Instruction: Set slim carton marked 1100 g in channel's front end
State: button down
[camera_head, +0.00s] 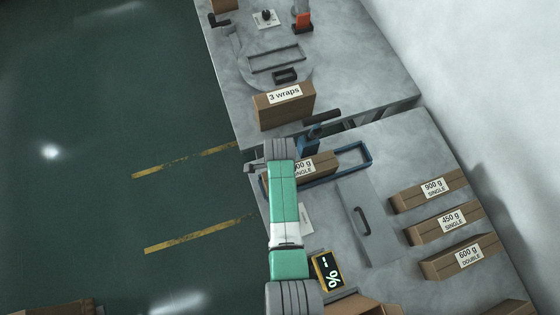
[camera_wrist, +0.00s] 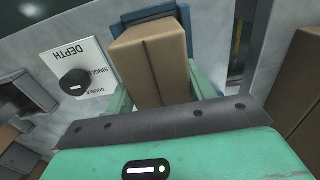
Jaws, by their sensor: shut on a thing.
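A slim brown carton (camera_head: 318,170) lies at the near left end of the blue-framed channel (camera_head: 369,153). Its label is partly covered by my arm; only "00 g" and part of "SINGLE" show. In the wrist view, the carton (camera_wrist: 152,62) sits between the green fingers of my gripper (camera_wrist: 160,88), which is shut on it. The blue channel (camera_wrist: 126,18) shows right behind the carton's far end. In the head view, my arm hides the fingers. I cannot tell whether the carton rests on the channel floor.
Cartons marked 900 g (camera_head: 428,190), 450 g (camera_head: 445,223) and 600 g (camera_head: 464,257) lie at right. A grey handled plate (camera_head: 366,225) lies between. A "3 wraps" carton (camera_head: 284,106) stands on the far table. A depth dial (camera_wrist: 75,86) sits left of my gripper.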

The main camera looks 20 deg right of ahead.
jog(key=shift+s+f, duration=0.1)
jog(key=shift+f, duration=0.15)
jog(key=shift+c, duration=2.2)
grip_release()
jog(key=shift+r, duration=0.1)
notch_tip(320, 180, up, 8)
jog(key=shift+f+p, duration=0.15)
jog(key=shift+p, duration=0.65)
